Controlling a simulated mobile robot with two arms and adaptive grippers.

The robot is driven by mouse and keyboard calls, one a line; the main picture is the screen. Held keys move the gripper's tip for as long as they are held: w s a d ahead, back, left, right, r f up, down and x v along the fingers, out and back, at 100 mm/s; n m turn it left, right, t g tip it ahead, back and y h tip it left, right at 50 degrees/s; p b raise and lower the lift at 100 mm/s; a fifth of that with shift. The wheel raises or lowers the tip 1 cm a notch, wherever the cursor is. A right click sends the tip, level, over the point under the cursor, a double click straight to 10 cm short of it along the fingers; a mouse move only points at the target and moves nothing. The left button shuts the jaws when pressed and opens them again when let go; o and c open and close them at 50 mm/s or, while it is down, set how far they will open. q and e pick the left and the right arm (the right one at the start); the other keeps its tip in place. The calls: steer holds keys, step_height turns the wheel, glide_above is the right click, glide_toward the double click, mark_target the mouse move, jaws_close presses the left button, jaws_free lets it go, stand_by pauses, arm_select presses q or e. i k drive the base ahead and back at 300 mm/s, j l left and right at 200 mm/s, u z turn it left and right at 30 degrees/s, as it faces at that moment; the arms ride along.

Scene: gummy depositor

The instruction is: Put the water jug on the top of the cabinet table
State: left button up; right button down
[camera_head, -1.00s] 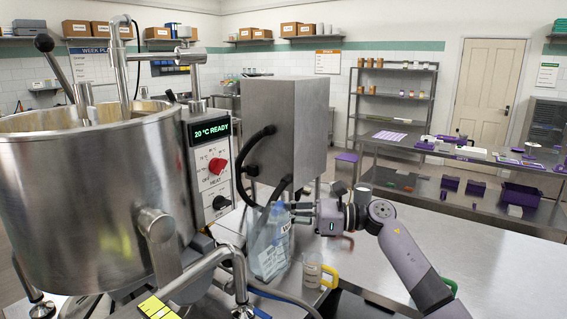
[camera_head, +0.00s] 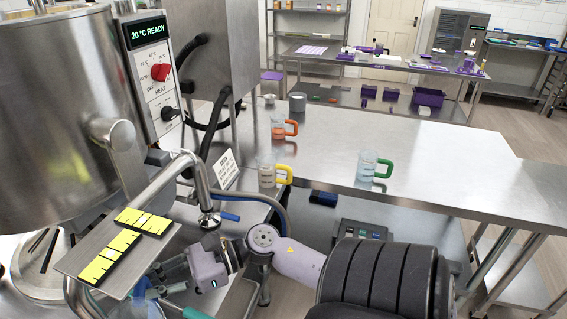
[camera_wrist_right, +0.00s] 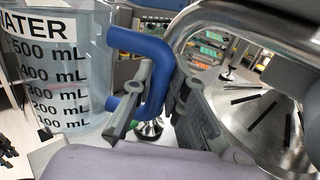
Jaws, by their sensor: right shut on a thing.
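The water jug (camera_wrist_right: 60,75) is clear, with a WATER label, a mL scale and a blue handle (camera_wrist_right: 152,62). It fills the left of the right wrist view. My right gripper (camera_wrist_right: 160,95) is shut on the handle. In the head view the right gripper (camera_head: 180,272) is low at the left, below the bent steel pipe; the jug there is mostly hidden or cut off by the frame's bottom edge. A steel tabletop (camera_head: 335,155) stretches across the middle; I cannot tell whether it is the cabinet table. My left gripper is not in view.
The steel kettle (camera_head: 50,120) and its bent pipe (camera_head: 150,195) stand close at the left. Mugs with orange (camera_head: 279,128), yellow (camera_head: 267,174) and green (camera_head: 366,165) handles stand on the tabletop, with a small sign (camera_head: 225,170). The tabletop's right side is clear.

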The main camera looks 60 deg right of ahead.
mark_target(321, 162)
steer(key=k+l+z, duration=0.15)
steer(key=l, duration=1.6)
steer(key=k+l+z, duration=0.2)
steer(key=l, duration=1.6)
steer(key=i+j, duration=0.05)
steer(key=i, duration=0.05)
